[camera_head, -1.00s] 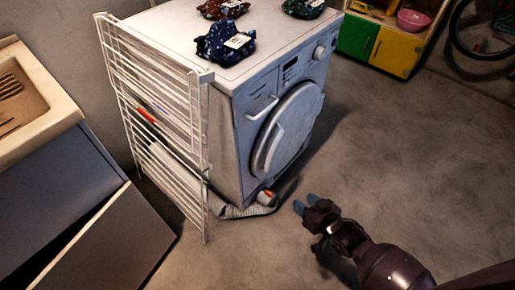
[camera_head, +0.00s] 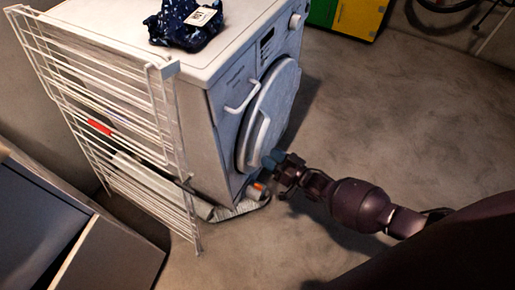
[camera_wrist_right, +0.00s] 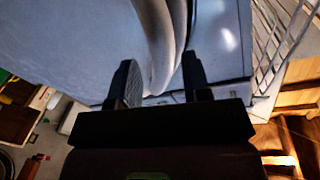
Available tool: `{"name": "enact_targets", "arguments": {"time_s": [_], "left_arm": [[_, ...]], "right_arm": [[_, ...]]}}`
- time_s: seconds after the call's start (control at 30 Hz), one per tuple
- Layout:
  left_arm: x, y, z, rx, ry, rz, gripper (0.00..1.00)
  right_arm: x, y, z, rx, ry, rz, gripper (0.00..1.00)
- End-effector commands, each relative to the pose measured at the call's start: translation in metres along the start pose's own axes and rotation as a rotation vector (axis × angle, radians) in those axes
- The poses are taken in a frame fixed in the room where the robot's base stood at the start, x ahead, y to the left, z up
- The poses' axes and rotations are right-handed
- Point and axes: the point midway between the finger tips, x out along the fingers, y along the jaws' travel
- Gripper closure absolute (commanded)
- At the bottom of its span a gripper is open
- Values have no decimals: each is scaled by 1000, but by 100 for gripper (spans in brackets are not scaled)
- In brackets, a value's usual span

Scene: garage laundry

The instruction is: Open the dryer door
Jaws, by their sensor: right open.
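The white dryer (camera_head: 238,42) stands in the upper middle of the head view. Its round door (camera_head: 284,95) looks shut, with a curved white handle (camera_head: 259,140) on its left side. My right gripper (camera_head: 273,160) is at the lower end of this handle. In the right wrist view, the open fingers of my right gripper (camera_wrist_right: 160,78) stand on either side of the white handle (camera_wrist_right: 162,35), with gaps visible. Whether a finger touches it I cannot tell. My left gripper is out of view.
A white drying rack (camera_head: 160,110) stands close against the dryer's left side. A grey hose (camera_head: 238,209) lies on the floor by the dryer's base.

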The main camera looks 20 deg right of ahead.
Motion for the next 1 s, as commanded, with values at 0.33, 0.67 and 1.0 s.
{"name": "enact_targets", "arguments": {"time_s": [0.33, 0.67, 1.0], "left_arm": [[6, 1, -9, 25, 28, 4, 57], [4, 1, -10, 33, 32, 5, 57], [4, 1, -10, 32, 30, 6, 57]], "right_arm": [[45, 0, 3, 2, -3, 1, 56], [53, 0, 1, 1, -1, 1, 56], [53, 0, 1, 1, -1, 1, 93]]}}
